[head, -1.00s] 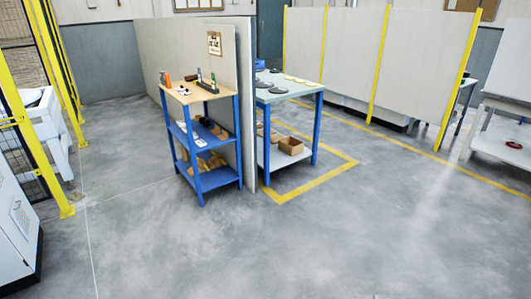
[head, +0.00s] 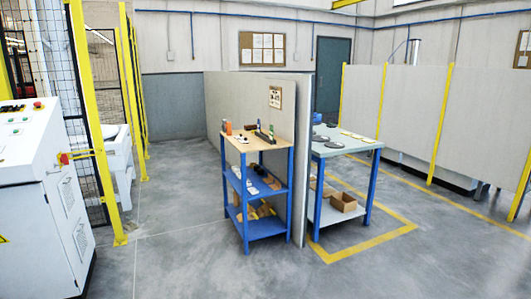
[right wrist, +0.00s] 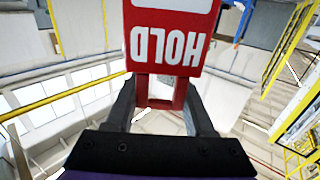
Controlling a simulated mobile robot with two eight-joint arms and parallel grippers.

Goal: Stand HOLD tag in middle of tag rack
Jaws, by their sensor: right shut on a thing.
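The red HOLD tag (right wrist: 168,35) fills the top middle of the right wrist view, its white lettering upside down there. My right gripper (right wrist: 162,92) is shut on the narrow red lower part of the tag. In the head view, a blue-framed shelf cart (head: 240,150) with a light wooden top stands against a grey partition. On its top is a small dark rack-like piece (head: 264,136) with a green item at its far end; it is too small to tell its slots. Neither gripper shows in the head view.
An orange item (head: 228,127) is also on the cart top. A green-topped table (head: 352,150) stands right of the partition (head: 300,160). A white control cabinet (head: 40,200) and yellow-framed fence (head: 100,150) are at left. The floor before the cart is clear.

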